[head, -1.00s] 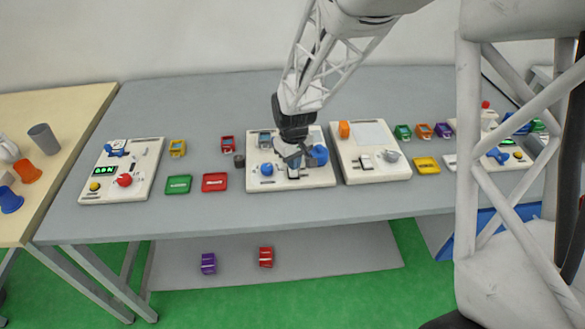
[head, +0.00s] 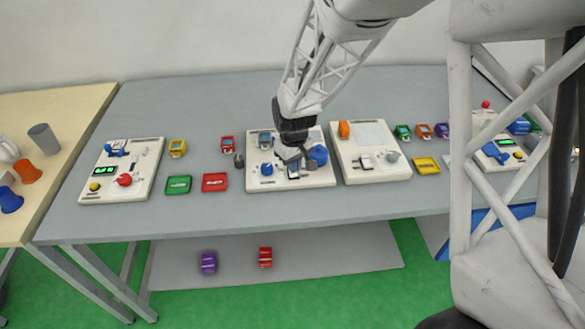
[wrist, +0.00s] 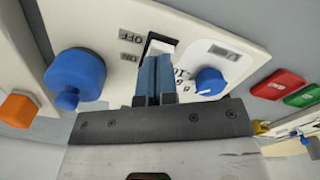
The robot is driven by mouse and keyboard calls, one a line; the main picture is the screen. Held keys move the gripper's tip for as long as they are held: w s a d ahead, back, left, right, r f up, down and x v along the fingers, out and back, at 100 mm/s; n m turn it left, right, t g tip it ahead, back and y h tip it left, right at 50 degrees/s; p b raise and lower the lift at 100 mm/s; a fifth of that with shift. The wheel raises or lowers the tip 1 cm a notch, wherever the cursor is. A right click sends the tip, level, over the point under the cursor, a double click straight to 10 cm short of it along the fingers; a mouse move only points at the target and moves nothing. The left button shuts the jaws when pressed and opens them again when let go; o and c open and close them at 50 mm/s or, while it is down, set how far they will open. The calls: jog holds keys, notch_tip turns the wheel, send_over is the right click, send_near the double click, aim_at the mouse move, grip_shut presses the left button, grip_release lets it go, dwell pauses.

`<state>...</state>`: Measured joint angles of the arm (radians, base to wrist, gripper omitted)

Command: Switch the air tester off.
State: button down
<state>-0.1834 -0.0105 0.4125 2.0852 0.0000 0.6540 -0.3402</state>
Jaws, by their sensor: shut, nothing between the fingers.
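A white panel with blue controls stands in the middle of the grey table, under my gripper (head: 294,160). I take it to be the air tester (head: 256,184); its name cannot be read. In the wrist view my gripper (wrist: 154,64) is shut and empty, its blue fingertips at the rocker switch (wrist: 161,46) marked OFF and ON. The fingertips hide part of the switch; I cannot tell whether they touch it or which way it is set. A large blue knob (wrist: 76,76) is left of the fingers and a blue dial (wrist: 209,81) is right of them.
Green (head: 178,185) and red (head: 214,182) trays lie to the left, before another panel with a red knob (head: 124,180). A yellow tray (head: 426,165) lies to the right.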

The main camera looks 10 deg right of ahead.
jog(key=shift+f, duration=0.6)
dwell(0.5)
jog(key=shift+r, duration=3.55)
jog(key=shift+s+d+r, duration=0.2)
jog(key=shift+s+r, duration=0.1)
jog(key=shift+r, duration=0.1)
jog(key=s+d+r+m+t, duration=0.1)
jog(key=s+d+r+m, duration=0.1)
jog(key=s+r, duration=0.3)
jog(key=s+d+r+m, duration=0.2)
jog(key=s+d+r, duration=0.3)
jog(key=s, duration=0.8)
jog(key=s+d+r+m+t, duration=0.1)
jog(key=s+d+r+m, duration=0.1)
jog(key=s+r, duration=0.4)
jog(key=s+d, duration=0.1)
jog(key=s, duration=0.3)
jog(key=shift+d+t, duration=0.3)
jog(key=shift+d, duration=0.1)
